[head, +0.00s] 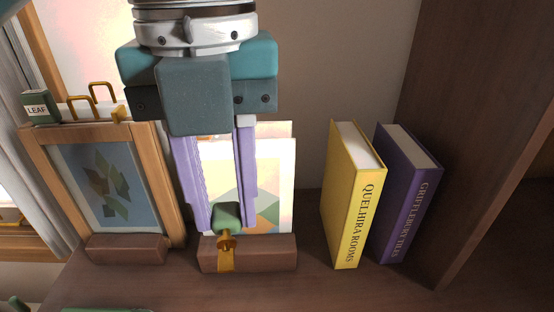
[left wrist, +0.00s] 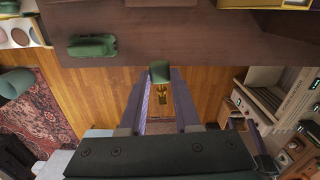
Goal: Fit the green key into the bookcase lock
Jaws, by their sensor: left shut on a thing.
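The green key has a green head (head: 226,217) and a brass shaft (head: 226,254) pointing down in the head view. My left gripper (head: 226,210), with lilac fingers, is shut on the green head. The shaft shows in front of a brown wooden block (head: 272,252) on the shelf; I cannot tell whether it touches the block. In the left wrist view the key's head (left wrist: 160,72) sits between the fingertips, with the brass part above the floor. I cannot make out the bookcase lock in either view. My right gripper is not in view.
A yellow book (head: 347,200) and a purple book (head: 405,200) stand right of the gripper, beside a dark upright panel (head: 465,130). A framed picture (head: 105,185) stands at left; a coloured card (head: 275,180) stands behind the fingers. A green object (left wrist: 92,46) lies on the dark shelf.

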